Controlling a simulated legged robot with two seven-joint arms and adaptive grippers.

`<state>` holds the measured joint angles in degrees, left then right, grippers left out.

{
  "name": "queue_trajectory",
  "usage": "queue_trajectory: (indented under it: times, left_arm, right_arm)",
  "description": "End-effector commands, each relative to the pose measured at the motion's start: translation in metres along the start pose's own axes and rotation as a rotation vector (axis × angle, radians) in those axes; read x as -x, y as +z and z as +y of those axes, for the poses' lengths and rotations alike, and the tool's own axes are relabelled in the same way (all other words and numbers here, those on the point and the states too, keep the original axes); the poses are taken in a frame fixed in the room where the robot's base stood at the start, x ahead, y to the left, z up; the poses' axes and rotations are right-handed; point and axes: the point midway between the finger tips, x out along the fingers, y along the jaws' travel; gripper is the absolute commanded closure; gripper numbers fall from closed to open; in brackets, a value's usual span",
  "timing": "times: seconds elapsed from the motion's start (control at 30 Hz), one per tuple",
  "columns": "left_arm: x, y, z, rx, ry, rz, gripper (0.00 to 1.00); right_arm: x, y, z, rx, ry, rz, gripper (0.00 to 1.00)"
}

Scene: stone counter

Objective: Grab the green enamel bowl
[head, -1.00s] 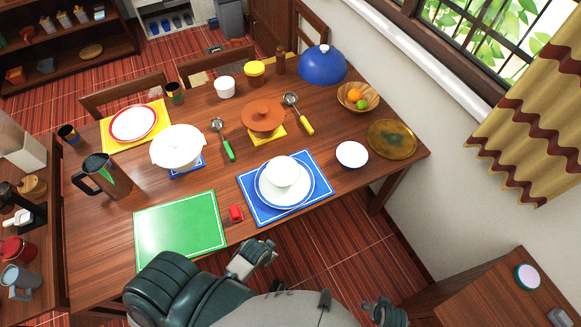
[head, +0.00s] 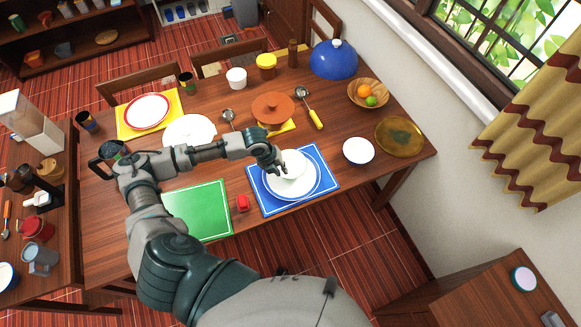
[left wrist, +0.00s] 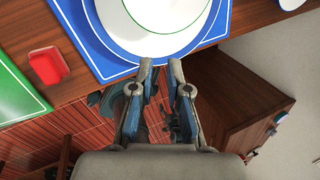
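A white bowl (head: 293,164) stands on a blue-rimmed white plate (head: 314,184) on a blue placemat (head: 325,165). In the left wrist view the bowl (left wrist: 165,12) shows at the top, with a thin green edge at upper left. I see no bowl that is plainly green all over. My left gripper (head: 277,165) is at the bowl's left side in the head view; contact there cannot be told. In the left wrist view my left gripper (left wrist: 162,66) has its fingers apart with nothing between them, their tips near the plate's rim. My right gripper is not in view.
A red block (head: 243,203) lies between the blue placemat and the green placemat (head: 207,212). A small white bowl (head: 359,150) and a brown plate (head: 400,137) stand to the right. A lidded orange pot (head: 272,107) and ladles are behind. My left arm crosses the table's left half.

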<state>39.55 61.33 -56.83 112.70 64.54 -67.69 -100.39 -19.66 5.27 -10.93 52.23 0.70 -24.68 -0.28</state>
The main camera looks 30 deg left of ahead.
Motion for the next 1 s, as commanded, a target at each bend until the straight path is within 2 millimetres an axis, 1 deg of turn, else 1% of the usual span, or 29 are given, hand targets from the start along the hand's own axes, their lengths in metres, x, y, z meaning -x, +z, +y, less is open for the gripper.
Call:
queue_trajectory:
  times: [0.03,0.1,0.2,0.3,0.37,0.7,0.8,0.9,1.0]
  left_arm:
    - [0.018,0.026,0.013,-0.038,0.012,-0.024,0.84]
    - [0.035,0.049,0.027,-0.085,0.014,-0.034,0.84]
    - [0.051,0.068,0.040,-0.123,0.011,-0.044,0.84]
    - [0.053,0.075,0.044,-0.140,0.009,-0.046,0.84]
    - [0.046,0.076,0.044,-0.143,0.008,-0.045,0.84]
    - [-0.032,0.077,0.042,-0.144,0.011,-0.046,0.84]
    - [-0.049,0.078,0.042,-0.144,0.011,-0.047,0.84]
    - [-0.060,0.079,0.043,-0.145,0.010,-0.047,0.84]
    - [-0.066,0.080,0.044,-0.145,0.009,-0.047,0.84]
  right_arm:
    - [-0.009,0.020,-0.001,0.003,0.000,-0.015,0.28]
    - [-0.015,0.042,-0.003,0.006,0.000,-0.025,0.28]
    - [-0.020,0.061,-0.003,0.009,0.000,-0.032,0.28]
    - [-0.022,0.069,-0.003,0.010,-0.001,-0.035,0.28]
    - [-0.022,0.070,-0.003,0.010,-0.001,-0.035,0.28]
    - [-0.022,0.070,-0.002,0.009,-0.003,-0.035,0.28]
    - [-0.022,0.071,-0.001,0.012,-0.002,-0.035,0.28]
    - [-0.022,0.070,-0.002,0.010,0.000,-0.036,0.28]
    - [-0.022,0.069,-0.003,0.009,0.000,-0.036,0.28]
